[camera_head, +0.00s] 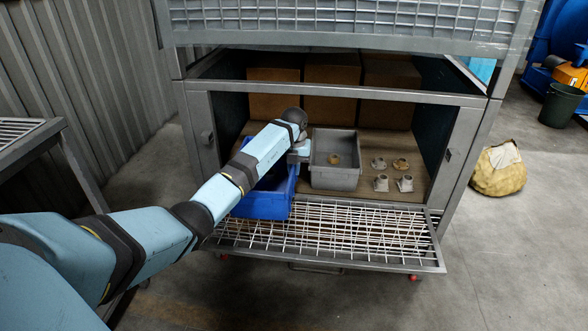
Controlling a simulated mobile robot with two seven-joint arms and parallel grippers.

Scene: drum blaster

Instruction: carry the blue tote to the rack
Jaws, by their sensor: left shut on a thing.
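The blue tote (262,206) sits at the front left opening of the metal rack (330,97), partly over the lowered wire-mesh flap (335,238). My left arm crosses over the tote and hides its left and middle parts. My left gripper (298,158) is shut on the tote's right rim, next to the grey tote; the fingertips are small and partly hidden. My right gripper is not in view.
A grey tote (335,178) with a tan part inside stands to the right on the rack floor. Several small metal parts (381,183) lie beside it. Cardboard boxes (332,92) fill the back. A tan sack (498,170) and dark bin (560,105) stand at right.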

